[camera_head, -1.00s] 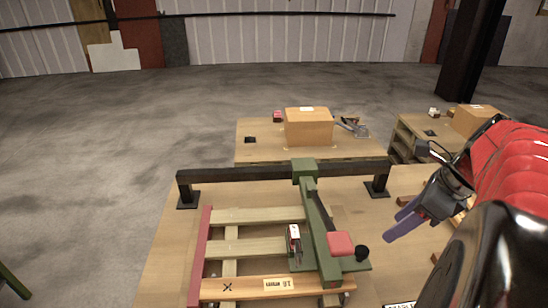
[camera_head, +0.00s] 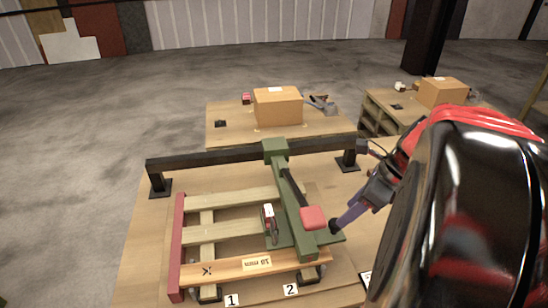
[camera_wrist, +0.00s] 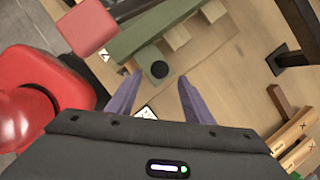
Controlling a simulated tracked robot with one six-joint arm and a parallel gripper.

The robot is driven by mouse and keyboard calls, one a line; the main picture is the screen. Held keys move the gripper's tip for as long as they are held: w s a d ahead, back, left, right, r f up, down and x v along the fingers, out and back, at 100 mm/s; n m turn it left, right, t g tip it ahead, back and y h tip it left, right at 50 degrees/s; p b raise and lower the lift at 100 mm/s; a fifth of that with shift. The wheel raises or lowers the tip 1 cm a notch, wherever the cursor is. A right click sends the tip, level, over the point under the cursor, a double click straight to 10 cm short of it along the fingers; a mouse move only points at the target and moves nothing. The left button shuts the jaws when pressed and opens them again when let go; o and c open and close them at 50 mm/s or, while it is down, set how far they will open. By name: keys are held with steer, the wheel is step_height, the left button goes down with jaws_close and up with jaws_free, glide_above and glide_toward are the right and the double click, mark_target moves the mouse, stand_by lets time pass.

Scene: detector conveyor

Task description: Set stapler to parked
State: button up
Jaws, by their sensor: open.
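The stapler is most likely the green carriage arm (camera_head: 292,200) that hangs from a dark rail across the workbench. It carries a red block (camera_head: 313,217) and a round black knob (camera_head: 335,226) at its near right end. My gripper (camera_head: 341,221) is at the knob, coming from the right. The red block (camera_wrist: 88,27) and green arm (camera_wrist: 150,32) lie beyond. I cannot tell how far the fingertips reach down around the knob.
A wooden pallet frame (camera_head: 225,273) lies under the arm, with a red side rail (camera_head: 176,245). The dark rail (camera_head: 215,158) stands on posts. Number cards 1 (camera_head: 232,300) and 2 (camera_head: 291,290) are at the front. A table with a cardboard box (camera_head: 278,106) is behind.

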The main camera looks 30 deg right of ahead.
steer(key=x, duration=0.6)
steer(key=shift+f, duration=0.1)
steer(key=shift+c, duration=0.5)
jaws_close()
